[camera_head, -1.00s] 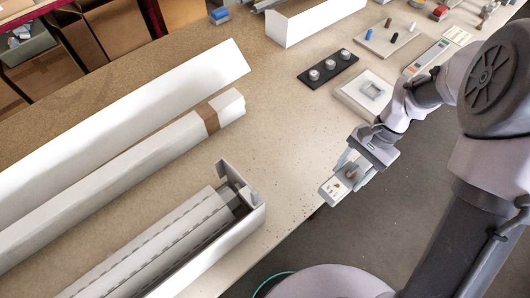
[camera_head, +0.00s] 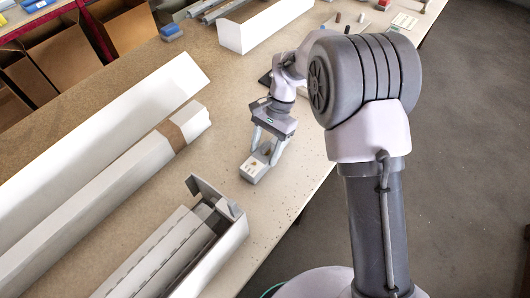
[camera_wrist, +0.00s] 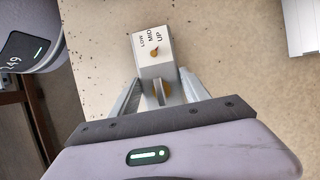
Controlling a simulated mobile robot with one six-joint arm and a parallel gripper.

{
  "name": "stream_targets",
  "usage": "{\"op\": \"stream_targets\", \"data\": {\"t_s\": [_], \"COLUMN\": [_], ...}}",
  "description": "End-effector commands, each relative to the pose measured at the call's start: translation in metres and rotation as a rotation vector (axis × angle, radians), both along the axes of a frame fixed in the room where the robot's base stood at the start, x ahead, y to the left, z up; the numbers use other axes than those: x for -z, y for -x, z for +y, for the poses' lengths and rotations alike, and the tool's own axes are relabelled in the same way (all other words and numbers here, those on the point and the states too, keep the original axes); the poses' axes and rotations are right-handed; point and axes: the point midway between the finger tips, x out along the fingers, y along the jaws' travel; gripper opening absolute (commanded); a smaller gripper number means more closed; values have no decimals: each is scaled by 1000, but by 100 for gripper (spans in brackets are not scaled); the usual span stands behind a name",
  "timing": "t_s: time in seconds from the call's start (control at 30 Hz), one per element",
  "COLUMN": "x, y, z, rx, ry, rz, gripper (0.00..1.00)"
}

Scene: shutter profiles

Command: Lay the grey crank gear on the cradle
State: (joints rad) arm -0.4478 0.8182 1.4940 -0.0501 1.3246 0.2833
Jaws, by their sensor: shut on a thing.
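The grey crank gear (camera_head: 253,171) is a small grey box with a pale printed face. In the wrist view the gear (camera_wrist: 155,62) shows the words LOW, MID, UP and brass-coloured parts. My gripper (camera_head: 268,148) is shut on it; in the wrist view the two fingers of the gripper (camera_wrist: 161,90) lie on either side of it. The gear is over the bare worktop, right of the open shutter box; its height above the top is unclear. The cradle cannot be made out now; my arm covers that part of the bench.
The open white box (camera_head: 232,241) with grey shutter profiles lies at the front. Long white cartons (camera_head: 100,190) lie to the left. Another white box (camera_head: 262,27) stands at the back. Bare worktop (camera_head: 215,160) surrounds the gear.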

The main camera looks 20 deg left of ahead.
Motion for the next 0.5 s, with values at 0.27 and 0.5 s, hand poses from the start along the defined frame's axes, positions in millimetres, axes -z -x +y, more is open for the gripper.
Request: {"op": "stream_targets", "data": {"t_s": [0.27,0.5], "x": [1,2], "y": [-1,-1], "z": [0,0], "rx": [0,0], "ry": [-1,-1], "rz": [-3,-3], "gripper": [0,76]}}
